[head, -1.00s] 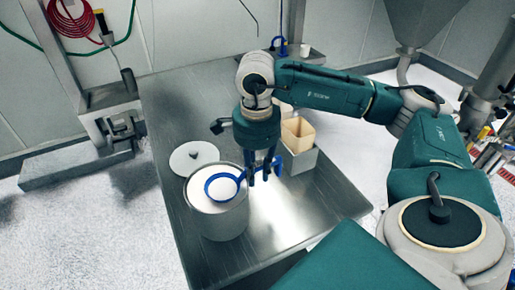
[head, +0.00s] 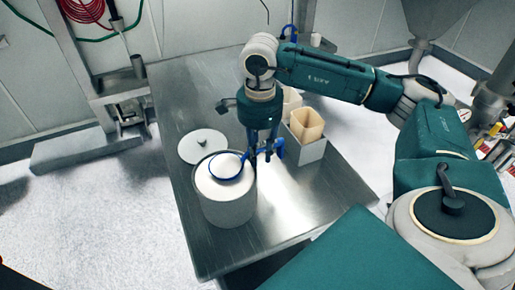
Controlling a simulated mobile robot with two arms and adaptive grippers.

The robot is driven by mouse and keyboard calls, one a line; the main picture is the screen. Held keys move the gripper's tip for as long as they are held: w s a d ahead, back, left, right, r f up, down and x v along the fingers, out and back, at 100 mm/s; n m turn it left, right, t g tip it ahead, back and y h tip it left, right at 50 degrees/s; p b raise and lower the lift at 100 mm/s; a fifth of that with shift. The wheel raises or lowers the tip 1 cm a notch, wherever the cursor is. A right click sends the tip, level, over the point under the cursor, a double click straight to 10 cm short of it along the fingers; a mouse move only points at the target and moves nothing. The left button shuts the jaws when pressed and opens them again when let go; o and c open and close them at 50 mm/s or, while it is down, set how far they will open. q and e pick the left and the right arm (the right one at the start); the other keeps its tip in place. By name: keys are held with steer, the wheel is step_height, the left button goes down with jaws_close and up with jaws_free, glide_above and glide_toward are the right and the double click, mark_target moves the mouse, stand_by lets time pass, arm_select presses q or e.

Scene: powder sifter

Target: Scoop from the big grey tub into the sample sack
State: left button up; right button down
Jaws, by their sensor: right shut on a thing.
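The big grey tub (head: 228,212) stands open on the steel table, full of white powder (head: 208,183). My right gripper (head: 263,156) points down just right of the tub's rim and is shut on the handle of a blue scoop (head: 244,161). The sample sack, an open beige bag (head: 307,121), stands in a grey holder (head: 311,150) to the right of the gripper. My left gripper is out of view.
A round white lid (head: 202,146) with a knob lies on the table behind the tub. Another beige container (head: 290,98) stands behind the sack, partly hidden by my right arm. The steel table (head: 285,215) is clear in front of the holder.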

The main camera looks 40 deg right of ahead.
step_height(320, 180, up, 6)
steer(key=s+p, duration=0.2)
steer(key=p, duration=0.1)
steer(key=shift+a, duration=0.25)
stand_by(0.4)
steer(key=shift+w+r, duration=0.1)
stand_by(0.3)
steer(key=w+g+p, duration=0.1)
steer(key=g+p, duration=0.1)
steer(key=g+y+p, duration=0.1)
steer(key=g+p, duration=0.1)
steer(key=shift+w+d+p, duration=0.2)
steer(key=shift+w+p, duration=0.1)
steer(key=shift+w, duration=0.05)
steer(key=shift+w+g+p, duration=0.2)
steer(key=shift+g+p, duration=0.1)
steer(key=shift+p, duration=0.2)
steer(key=shift+d+g+p, duration=0.1)
steer(key=shift+g+p, duration=0.3)
steer(key=shift+p, duration=0.25)
steer(key=shift+w+f+y+p, duration=0.15)
steer(key=shift+f+y+p, duration=0.05)
steer(key=shift+y+p, duration=0.15)
